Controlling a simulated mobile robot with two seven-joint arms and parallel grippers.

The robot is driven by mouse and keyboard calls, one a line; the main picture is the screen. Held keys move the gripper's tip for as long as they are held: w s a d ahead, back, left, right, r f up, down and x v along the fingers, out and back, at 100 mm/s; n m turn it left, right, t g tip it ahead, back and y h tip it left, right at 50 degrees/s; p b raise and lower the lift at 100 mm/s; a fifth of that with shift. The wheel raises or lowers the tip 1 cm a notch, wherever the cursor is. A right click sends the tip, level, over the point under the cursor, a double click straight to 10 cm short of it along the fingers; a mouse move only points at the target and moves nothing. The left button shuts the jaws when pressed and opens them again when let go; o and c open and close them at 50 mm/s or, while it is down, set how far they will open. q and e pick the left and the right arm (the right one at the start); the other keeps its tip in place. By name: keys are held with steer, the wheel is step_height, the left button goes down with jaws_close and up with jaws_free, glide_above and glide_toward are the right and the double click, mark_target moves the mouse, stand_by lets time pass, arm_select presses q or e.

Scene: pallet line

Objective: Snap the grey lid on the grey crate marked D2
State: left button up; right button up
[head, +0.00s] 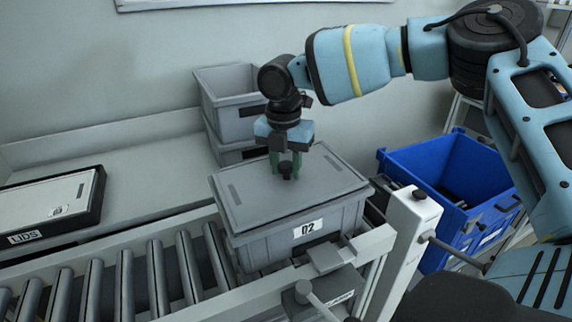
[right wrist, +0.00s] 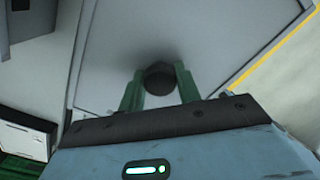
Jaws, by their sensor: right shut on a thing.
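The grey crate (head: 290,243) with a white label reading D2 stands at the right end of the roller conveyor. The grey lid (head: 245,195) lies over the crate's top, roughly lined up with it; it also fills much of the right wrist view (right wrist: 220,50). I cannot tell whether its edges are snapped down. My right gripper (head: 286,168) points down at the lid's middle, its green fingers shut on the lid's black knob (right wrist: 161,78). The knob also shows in the head view (head: 286,171). My left gripper is not in view.
Rollers (head: 125,275) run to the left of the crate. A tray marked LIDS (head: 70,232) lies at the far left. Stacked grey crates (head: 228,95) stand behind. A blue bin (head: 425,160) is at the right, beyond a white post (head: 410,225).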

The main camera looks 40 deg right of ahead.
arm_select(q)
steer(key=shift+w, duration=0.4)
arm_select(e)
steer(key=shift+f, duration=0.15)
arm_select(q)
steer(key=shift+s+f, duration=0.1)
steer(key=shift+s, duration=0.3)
arm_select(e)
steer(key=o, duration=1.6)
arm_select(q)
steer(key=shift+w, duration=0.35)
